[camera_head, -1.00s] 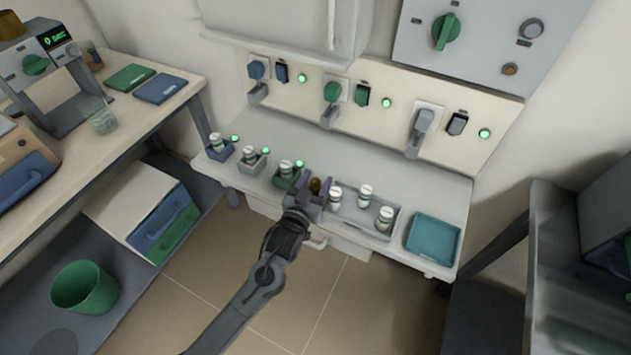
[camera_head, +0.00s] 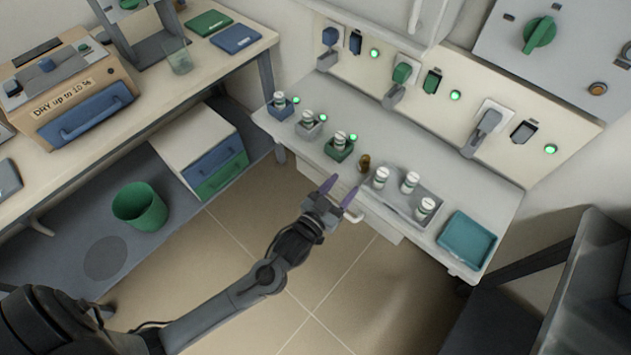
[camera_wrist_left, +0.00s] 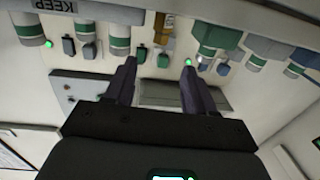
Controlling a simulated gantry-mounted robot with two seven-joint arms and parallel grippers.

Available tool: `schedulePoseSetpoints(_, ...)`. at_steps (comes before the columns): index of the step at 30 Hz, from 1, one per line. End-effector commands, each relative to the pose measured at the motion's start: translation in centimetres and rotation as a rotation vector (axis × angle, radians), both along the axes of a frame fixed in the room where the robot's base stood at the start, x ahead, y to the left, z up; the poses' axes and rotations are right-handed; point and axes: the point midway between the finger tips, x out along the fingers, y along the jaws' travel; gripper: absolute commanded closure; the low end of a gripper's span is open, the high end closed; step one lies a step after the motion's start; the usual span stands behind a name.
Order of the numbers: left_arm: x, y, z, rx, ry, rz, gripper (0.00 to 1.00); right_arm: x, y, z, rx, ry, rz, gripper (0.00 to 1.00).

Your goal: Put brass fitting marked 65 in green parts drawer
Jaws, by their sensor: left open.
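The brass fitting (camera_head: 364,162) stands upright on the grey bench, between the green holder and the grey tray. It also shows in the left wrist view (camera_wrist_left: 163,28); I cannot read a mark on it. My left gripper (camera_head: 340,188) is open and empty, just in front of the bench edge and apart from the fitting. Its two purple-grey fingers point toward the fitting in the wrist view. The green parts drawer (camera_head: 222,175) is the lower drawer of a white cabinet under the left table, below a blue drawer, and looks shut. My right gripper is not in view.
White bottles stand in a blue, a grey and a green holder (camera_head: 338,150), and several in the grey tray (camera_head: 397,202). A teal tray (camera_head: 466,240) lies at the bench's right end. A green bin (camera_head: 140,207) stands left. The floor between is clear.

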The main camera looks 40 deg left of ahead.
Motion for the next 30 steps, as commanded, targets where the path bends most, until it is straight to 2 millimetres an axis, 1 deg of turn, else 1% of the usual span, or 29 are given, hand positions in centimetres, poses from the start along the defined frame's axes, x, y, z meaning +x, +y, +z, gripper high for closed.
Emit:
schedulePoseSetpoints(2,-0.4,0.0,-0.1,0.000,0.014,-0.001,0.45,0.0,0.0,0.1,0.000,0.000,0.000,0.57)
schedulePoseSetpoints(5,-1.0,0.2,-0.8,-0.002,0.075,-0.003,0.45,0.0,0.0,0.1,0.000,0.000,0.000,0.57)
schedulePoseSetpoints(8,-2.3,0.3,-2.0,-0.003,0.195,-0.012,0.45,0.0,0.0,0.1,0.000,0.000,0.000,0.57)
schedulePoseSetpoints(10,-3.8,0.4,-3.0,0.001,0.311,-0.022,0.45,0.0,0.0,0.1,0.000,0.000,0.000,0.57)
schedulePoseSetpoints(11,-4.6,0.5,-3.5,0.004,0.366,-0.027,0.45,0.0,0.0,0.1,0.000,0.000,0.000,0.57)
schedulePoseSetpoints(14,-8.0,0.9,-5.0,0.022,0.561,-0.046,0.45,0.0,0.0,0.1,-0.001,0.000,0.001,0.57)
schedulePoseSetpoints(17,-11.8,1.4,-6.0,0.051,0.751,-0.062,0.45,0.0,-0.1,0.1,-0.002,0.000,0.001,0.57)
schedulePoseSetpoints(18,-13.4,1.8,-6.2,0.063,0.823,-0.067,0.45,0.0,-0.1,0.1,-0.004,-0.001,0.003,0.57)
schedulePoseSetpoints(21,-17.2,2.5,-6.5,0.097,0.981,-0.076,0.45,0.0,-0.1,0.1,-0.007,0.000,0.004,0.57)
schedulePoseSetpoints(24,-20.3,3.2,-6.4,0.127,1.105,-0.081,0.45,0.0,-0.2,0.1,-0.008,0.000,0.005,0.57)
schedulePoseSetpoints(27,-22.4,3.7,-6.2,0.147,1.187,-0.082,0.45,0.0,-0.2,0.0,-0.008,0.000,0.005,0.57)
schedulePoseSetpoints(30,-23.6,4.0,-6.1,0.161,1.233,-0.083,0.45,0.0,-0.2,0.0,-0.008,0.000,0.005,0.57)
